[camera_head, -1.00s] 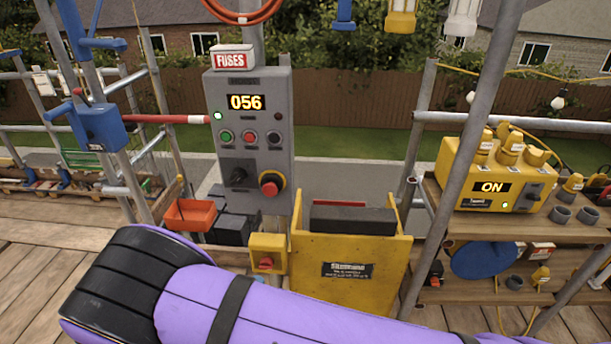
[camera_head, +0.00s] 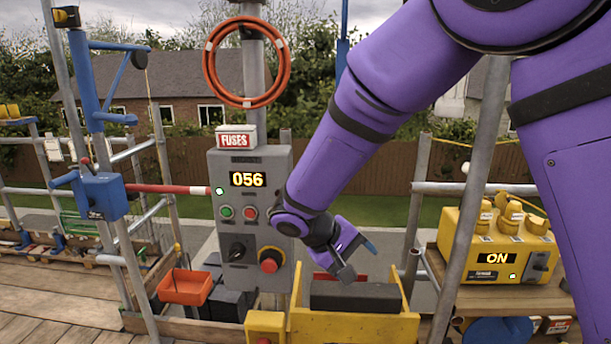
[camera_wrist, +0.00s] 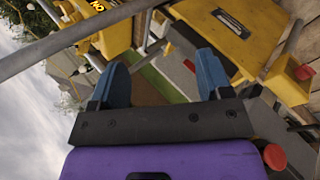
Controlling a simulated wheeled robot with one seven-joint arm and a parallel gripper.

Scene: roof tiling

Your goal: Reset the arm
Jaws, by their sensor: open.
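My purple arm comes in from the upper right in the head view and bends down toward the middle. My gripper (camera_head: 357,262) is above the yellow box with the dark block, just right of the grey control panel (camera_head: 226,165). In the wrist view my gripper (camera_wrist: 163,82) shows two blue fingers spread apart, with nothing between them. The panel display (camera_head: 248,179) reads 056 and a green light is lit on it. My wrist hides part of the panel's right side.
The yellow box (camera_head: 350,327) stands below my gripper. A yellow power unit (camera_head: 500,240) reading ON sits on a shelf at right. A slanted scaffold pole (camera_head: 468,200) stands between them. An orange tray (camera_head: 185,287) and blue winch (camera_head: 103,195) are at left.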

